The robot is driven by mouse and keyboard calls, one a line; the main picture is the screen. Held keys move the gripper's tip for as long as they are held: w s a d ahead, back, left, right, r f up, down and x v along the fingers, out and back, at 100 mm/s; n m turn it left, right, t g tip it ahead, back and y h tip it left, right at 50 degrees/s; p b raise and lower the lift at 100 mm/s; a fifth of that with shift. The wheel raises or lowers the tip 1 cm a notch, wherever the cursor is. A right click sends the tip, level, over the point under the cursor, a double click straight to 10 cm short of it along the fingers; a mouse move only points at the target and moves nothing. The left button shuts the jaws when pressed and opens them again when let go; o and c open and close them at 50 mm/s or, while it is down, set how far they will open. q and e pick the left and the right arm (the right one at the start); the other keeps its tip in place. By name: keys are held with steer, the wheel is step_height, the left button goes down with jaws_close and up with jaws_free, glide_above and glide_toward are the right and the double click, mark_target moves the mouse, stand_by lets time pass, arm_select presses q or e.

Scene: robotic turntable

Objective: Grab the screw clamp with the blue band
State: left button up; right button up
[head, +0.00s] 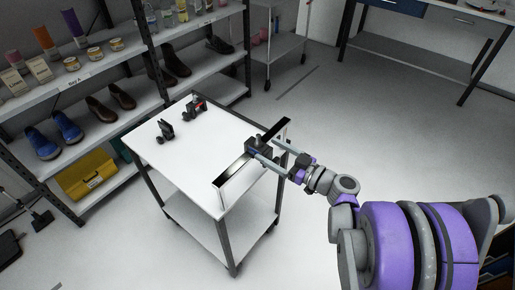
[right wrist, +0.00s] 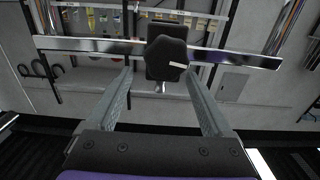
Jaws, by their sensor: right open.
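A long shiny metal bar with a dark block on it (head: 234,168), clamp-like in shape, lies slantwise at the right edge of the white cart top. In the right wrist view the bar (right wrist: 90,45) runs across the picture, with its black block (right wrist: 166,58) in the middle. My right gripper (head: 262,148) reaches in from the right at this block. Its two fingers are open (right wrist: 158,75), with the block between or just beyond their tips; contact cannot be told. I cannot clearly make out a blue band. My left gripper is not in view.
Two small dark objects stand on the cart top (head: 150,150), one black (head: 165,130) and one with a red part (head: 198,106). Shelves with shoes (head: 68,127) and a yellow box (head: 88,174) stand behind.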

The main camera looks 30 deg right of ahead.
mark_target(251, 141)
steer(key=x, duration=0.5)
steer(key=shift+a, duration=0.1)
jaws_close()
stand_by(0.3)
